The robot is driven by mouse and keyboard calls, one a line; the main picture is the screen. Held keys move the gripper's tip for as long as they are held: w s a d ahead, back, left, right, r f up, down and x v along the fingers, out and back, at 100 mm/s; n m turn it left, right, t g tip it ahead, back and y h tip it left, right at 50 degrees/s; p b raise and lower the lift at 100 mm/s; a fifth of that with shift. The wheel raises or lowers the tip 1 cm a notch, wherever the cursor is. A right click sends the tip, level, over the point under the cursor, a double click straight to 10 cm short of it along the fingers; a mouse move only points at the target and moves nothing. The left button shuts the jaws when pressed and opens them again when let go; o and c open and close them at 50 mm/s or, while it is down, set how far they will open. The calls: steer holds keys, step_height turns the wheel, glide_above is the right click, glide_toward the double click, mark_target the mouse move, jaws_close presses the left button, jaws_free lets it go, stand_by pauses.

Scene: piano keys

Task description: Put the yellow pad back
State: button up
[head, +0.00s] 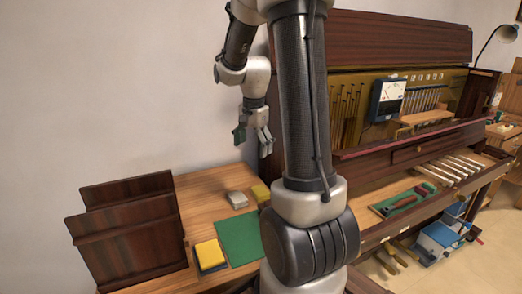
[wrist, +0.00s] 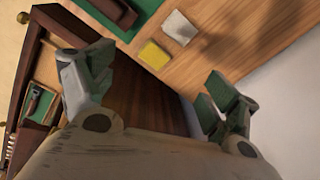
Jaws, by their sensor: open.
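Two yellow pieces show in the head view. A yellow pad (head: 209,253) lies on a dark blue piece left of the green mat (head: 238,239). A smaller yellow block (head: 260,191) lies behind the mat, partly hidden by my arm; a yellow block also shows in the wrist view (wrist: 154,55). I cannot tell which one the task means. My gripper (head: 254,138) is open and empty, above the back of the wooden table (head: 194,190). Its green-padded fingers are spread wide in the wrist view (wrist: 158,92), with the yellow block beyond them.
A grey block (head: 237,200) lies close to the smaller yellow block. A dark wooden rack (head: 130,230) stands at the table's left. The opened piano (head: 400,45) is at right, with a tool tray (head: 404,201) on its front. A wall is behind the table.

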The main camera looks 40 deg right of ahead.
steer(key=s+a+r+n+t, duration=0.1)
steer(key=s+a+r+n, duration=0.4)
steer(key=s, duration=0.4)
steer(key=s+a+r+n+t, duration=0.2)
steer(key=s+a+r+n, duration=0.3)
steer(key=s+n, duration=0.5)
steer(key=shift+s+a+r+n, duration=0.2)
steer(key=shift+a+r+n, duration=0.15)
steer(key=shift+a, duration=0.85)
steer(key=shift+d, duration=0.1)
